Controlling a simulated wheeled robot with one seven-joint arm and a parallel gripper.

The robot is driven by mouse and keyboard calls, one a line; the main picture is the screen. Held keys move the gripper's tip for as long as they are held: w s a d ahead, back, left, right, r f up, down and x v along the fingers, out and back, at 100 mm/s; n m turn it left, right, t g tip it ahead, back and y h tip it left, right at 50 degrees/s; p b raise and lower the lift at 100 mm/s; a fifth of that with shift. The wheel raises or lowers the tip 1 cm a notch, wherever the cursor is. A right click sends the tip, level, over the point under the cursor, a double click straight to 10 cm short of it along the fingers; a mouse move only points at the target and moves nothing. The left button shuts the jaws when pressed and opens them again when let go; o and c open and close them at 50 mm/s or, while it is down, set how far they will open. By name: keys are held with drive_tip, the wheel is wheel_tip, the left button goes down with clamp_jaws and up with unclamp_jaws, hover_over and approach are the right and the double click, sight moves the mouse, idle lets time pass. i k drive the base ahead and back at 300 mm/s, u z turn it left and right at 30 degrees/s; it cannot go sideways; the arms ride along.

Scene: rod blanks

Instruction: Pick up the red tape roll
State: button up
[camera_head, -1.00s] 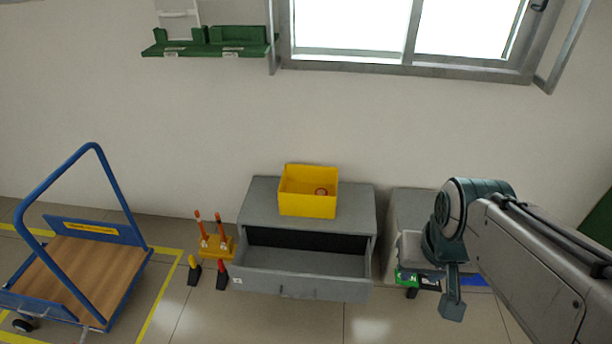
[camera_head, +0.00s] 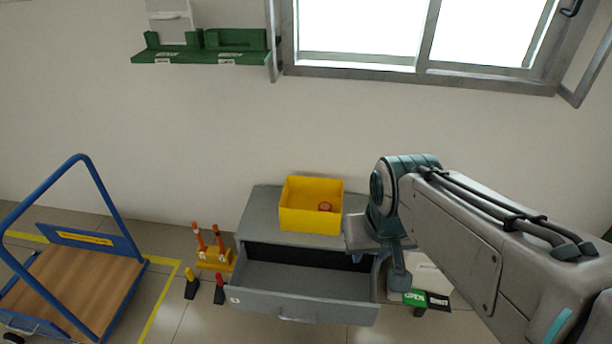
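A small red-orange ring, which looks like the red tape roll (camera_head: 325,207), lies inside the yellow bin (camera_head: 310,220) towards its right side. The bin stands on top of the grey drawer cabinet (camera_head: 262,208). My arm reaches in from the right, and its end is beside the cabinet's right side, to the right of and a little below the bin. My gripper's fingers cannot be made out, as the arm's end links cover that area. The tape roll is apart from my arm.
The cabinet's drawer (camera_head: 300,303) is pulled open and looks empty. Orange and yellow tools on a stand (camera_head: 215,258) are left of it. A blue trolley (camera_head: 80,280) stands at far left. A green shelf (camera_head: 205,57) and window are on the wall.

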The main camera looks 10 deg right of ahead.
sight(325, 207)
drive_tip(key=i, duration=0.5)
drive_tip(key=z, duration=0.1)
drive_tip(key=k, duration=1.3)
drive_tip(key=u, duration=0.65)
drive_tip(key=i, duration=1.25)
drive_tip(key=z, duration=0.6)
drive_tip(key=i, duration=0.4)
drive_tip(key=z, duration=0.4)
